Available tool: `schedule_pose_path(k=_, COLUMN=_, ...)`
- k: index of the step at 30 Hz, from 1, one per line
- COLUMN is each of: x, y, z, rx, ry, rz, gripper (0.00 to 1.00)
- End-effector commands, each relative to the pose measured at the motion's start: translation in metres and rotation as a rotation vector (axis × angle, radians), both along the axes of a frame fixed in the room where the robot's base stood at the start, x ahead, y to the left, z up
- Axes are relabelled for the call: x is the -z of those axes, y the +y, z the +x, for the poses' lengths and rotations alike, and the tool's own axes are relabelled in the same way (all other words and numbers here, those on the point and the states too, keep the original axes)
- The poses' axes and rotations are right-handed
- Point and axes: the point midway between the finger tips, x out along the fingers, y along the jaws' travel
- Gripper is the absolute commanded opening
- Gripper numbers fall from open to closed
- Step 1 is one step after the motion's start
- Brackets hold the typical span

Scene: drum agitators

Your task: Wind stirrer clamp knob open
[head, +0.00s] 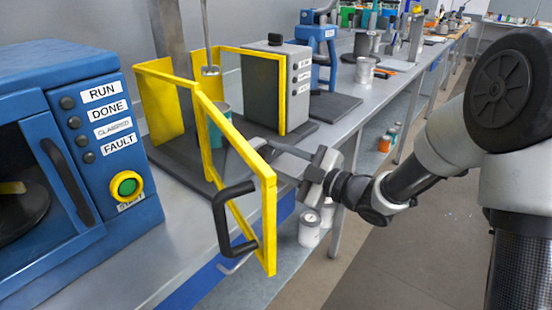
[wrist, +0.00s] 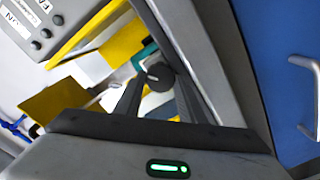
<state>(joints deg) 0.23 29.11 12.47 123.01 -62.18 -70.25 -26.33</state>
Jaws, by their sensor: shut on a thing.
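My gripper (head: 262,146) reaches in from the right, past the open yellow guard door, low over the dark base of the stirrer station. In the wrist view its two fingers (wrist: 160,80) are closed on a small dark round knob (wrist: 157,77), with one finger on each side. In the head view I cannot make the knob out at the fingertips. A teal container (head: 219,124) stands behind the yellow frame, and a teal edge also shows behind the knob in the wrist view. The stirrer shaft (head: 206,32) with its disc hangs above the container.
The yellow guard door (head: 268,215), with a black handle (head: 221,222), stands open towards the front, close to my gripper. A blue machine (head: 110,140) with labelled buttons is at left. A grey control box (head: 298,85) stands behind. White containers (head: 309,228) sit below the bench.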

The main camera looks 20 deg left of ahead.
Motion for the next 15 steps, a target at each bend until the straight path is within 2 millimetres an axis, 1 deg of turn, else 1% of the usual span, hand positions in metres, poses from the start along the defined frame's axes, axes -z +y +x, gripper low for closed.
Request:
schedule_pose_path(k=10, x=0.0010, y=-0.0006, z=0.0002, rx=0.002, ry=0.000, rz=-0.002, gripper=0.14)
schedule_pose_path(k=11, x=0.0009, y=-0.0007, z=0.0003, rx=0.002, ry=0.000, rz=-0.002, gripper=0.39)
schedule_pose_path(k=13, x=0.0008, y=-0.0006, z=0.0002, rx=0.001, ry=0.001, rz=-0.001, gripper=0.51)
schedule_pose_path(k=14, x=0.0008, y=-0.0005, z=0.0003, rx=0.001, ry=0.000, rz=-0.002, gripper=0.55)
schedule_pose_path(k=15, x=0.0008, y=-0.0005, z=0.0001, rx=0.001, ry=0.001, rz=-0.002, gripper=0.55)
